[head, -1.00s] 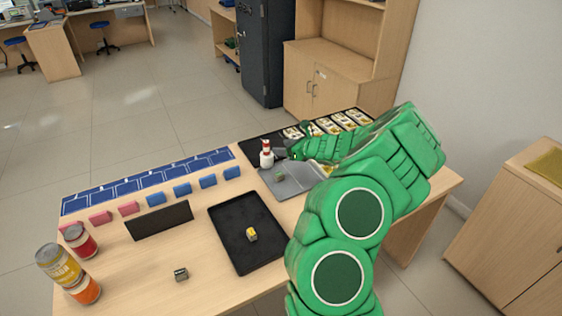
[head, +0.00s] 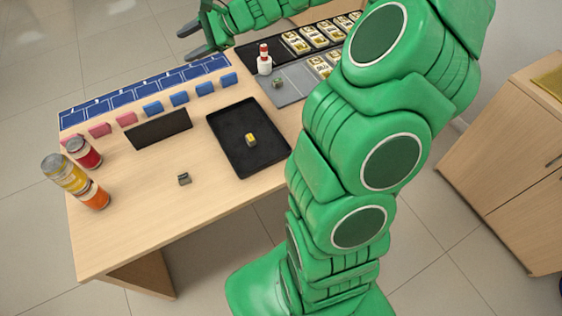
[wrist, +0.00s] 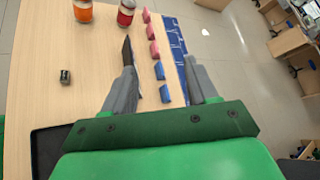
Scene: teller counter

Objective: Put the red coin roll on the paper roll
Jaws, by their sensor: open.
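The paper roll (head: 264,68) is a white upright cylinder near the back of the counter, beside a grey tray. The red coin roll (head: 263,48), a narrow red piece with a pale band, stands upright on top of it. My gripper (head: 183,45) is left of this stack and apart from it, above the far edge of the counter. Its fingers are spread and empty, and the wrist view also shows the gripper (wrist: 162,78) open. Neither roll shows in the wrist view.
A black tray (head: 222,130) holds a small yellow-and-grey item. Cans (head: 66,172) stand at the left. Pink and blue blocks (head: 180,98) line the blue panels (head: 140,92). A dark upright plate (head: 160,131) and a small grey item (head: 184,179) are also there.

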